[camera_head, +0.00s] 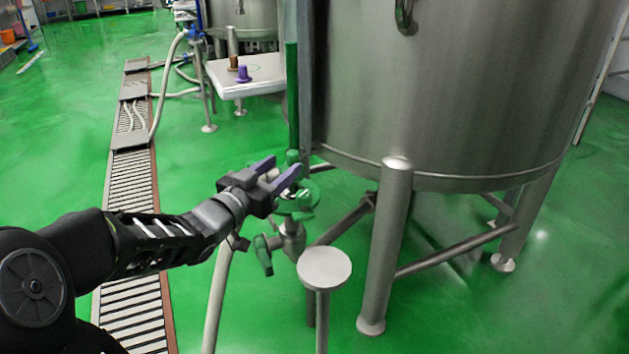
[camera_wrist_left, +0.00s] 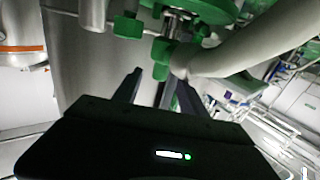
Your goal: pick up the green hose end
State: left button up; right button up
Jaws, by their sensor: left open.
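My left gripper (camera_head: 280,170) is open, its two purple-grey fingers apart beside the green fittings under the big steel tank. In the left wrist view the fingers (camera_wrist_left: 160,88) point at a green hose end (camera_wrist_left: 162,58), where a pale hose (camera_wrist_left: 250,45) meets the green coupling. The green part lies around the gap between the fingertips; I cannot tell whether they touch it. In the head view the green fitting (camera_head: 300,201) shows just beyond and below the fingers, partly hidden by them. The pale hose (camera_head: 216,295) runs down to the floor. My right gripper is not in view.
The steel tank (camera_head: 450,80) and its legs (camera_head: 390,250) stand close on the right. A green valve handle (camera_head: 263,254) and a round steel post top (camera_head: 324,267) stand below the gripper. A white table (camera_head: 235,88) with small caps is behind. Floor at left is open.

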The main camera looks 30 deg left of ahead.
aim_at(290, 160)
pick_arm(q)
jog(key=shift+w+d+r, duration=0.1)
jog(key=shift+w+r, duration=0.05)
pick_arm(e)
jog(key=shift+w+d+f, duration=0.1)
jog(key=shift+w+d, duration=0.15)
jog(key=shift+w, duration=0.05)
pick_arm(q)
jog(key=shift+w+b, duration=0.45)
jog(key=shift+w, duration=0.85)
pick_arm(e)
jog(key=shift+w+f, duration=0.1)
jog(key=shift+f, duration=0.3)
pick_arm(q)
jog(key=shift+w, duration=0.15)
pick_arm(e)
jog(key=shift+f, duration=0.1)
